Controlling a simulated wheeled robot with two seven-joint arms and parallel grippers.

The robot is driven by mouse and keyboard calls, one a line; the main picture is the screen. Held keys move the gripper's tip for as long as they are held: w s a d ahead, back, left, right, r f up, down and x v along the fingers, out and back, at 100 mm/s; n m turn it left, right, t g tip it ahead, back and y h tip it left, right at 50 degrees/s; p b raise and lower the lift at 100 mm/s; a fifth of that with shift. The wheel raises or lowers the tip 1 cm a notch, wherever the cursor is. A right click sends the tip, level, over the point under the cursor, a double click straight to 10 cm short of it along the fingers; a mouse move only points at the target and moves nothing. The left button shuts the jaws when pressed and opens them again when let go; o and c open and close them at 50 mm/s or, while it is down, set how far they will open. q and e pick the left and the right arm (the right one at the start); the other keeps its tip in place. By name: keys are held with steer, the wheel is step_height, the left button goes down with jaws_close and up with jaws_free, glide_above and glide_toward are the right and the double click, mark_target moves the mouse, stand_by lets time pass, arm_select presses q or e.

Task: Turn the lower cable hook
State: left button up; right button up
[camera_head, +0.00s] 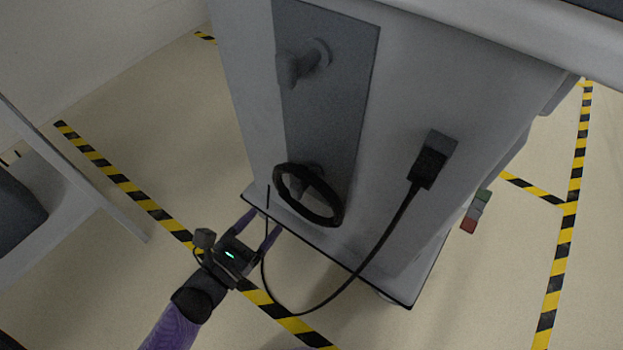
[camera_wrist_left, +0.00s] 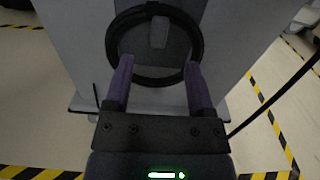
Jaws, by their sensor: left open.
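The lower cable hook (camera_head: 307,176) is a grey peg on the dark panel of the cart's side. A coiled black cable (camera_head: 322,219) hangs around it and partly covers it. In the left wrist view the hook (camera_wrist_left: 158,32) shows inside the cable ring (camera_wrist_left: 197,40). The upper hook (camera_head: 303,62) sits higher on the same panel and is bare. My left gripper (camera_head: 258,227) is open and empty, below and left of the coil in the head view. In the left wrist view its fingertips (camera_wrist_left: 158,66) point toward the hook and overlap the ring's lower part; contact cannot be told. My right gripper is not in view.
A black plug (camera_head: 427,166) sits in the cart's side, and its cable (camera_head: 378,248) hangs in a loop down beside my left gripper. The cart's bottom edge (camera_head: 350,270) juts out below. Another cart (camera_head: 70,200) stands at left. Striped tape marks the open floor.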

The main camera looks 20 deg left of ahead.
mark_target(293, 190)
arm_select(q)
steer(key=b+x, duration=0.2)
steer(key=x, duration=0.7)
steer(key=shift+f+b, duration=0.1)
steer(key=shift+b, duration=0.2)
steer(key=shift+w+d, duration=0.15)
steer(key=shift+w, duration=0.1)
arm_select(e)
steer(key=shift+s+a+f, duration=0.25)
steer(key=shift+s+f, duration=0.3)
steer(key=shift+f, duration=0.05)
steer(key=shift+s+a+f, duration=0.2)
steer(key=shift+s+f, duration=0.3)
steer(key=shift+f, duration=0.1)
arm_select(q)
steer(key=shift+c, duration=0.3)
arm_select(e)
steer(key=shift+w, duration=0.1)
arm_select(q)
steer(key=shift+c, duration=1.2)
jaws_close()
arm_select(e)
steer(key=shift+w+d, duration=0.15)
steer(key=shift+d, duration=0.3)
